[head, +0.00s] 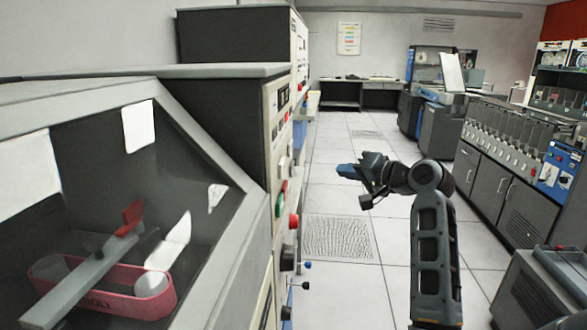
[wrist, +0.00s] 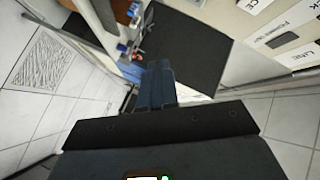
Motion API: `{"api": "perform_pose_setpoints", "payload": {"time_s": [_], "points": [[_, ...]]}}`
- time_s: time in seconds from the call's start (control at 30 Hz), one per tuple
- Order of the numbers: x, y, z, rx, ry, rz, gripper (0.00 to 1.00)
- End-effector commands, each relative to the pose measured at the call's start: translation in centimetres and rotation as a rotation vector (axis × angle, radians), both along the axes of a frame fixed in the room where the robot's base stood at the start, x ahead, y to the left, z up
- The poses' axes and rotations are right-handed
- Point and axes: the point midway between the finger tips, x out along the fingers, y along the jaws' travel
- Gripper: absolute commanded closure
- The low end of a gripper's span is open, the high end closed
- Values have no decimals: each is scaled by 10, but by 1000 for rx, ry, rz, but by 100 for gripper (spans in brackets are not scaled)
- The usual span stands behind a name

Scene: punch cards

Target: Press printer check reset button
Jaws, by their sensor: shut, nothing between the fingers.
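My gripper (head: 348,171) is over the aisle in the head view, pointing left toward the machines with open air between. Its blue fingers are together and empty; they also show in the wrist view (wrist: 157,82). A cream control panel (head: 270,150) runs along the aisle side of the grey machine at left, seen at a steep angle. It bears a red button (head: 294,221) and a green control (head: 281,199). I cannot tell which control is the check reset button.
A glass-fronted machine (head: 255,215) with a pink part (head: 105,290) inside fills the near left. Grey cabinets (head: 490,185) line the right side, and a low grey unit (head: 540,290) stands at lower right. The tiled aisle (head: 345,145) is clear.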

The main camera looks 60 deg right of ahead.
Motion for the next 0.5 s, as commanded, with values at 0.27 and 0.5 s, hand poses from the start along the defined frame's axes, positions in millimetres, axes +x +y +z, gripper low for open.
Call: {"api": "perform_pose_setpoints", "payload": {"time_s": [0.27,0.5], "points": [[0,0,0,0,0,0,100],[11,4,-1,-2,-1,2,100]]}}
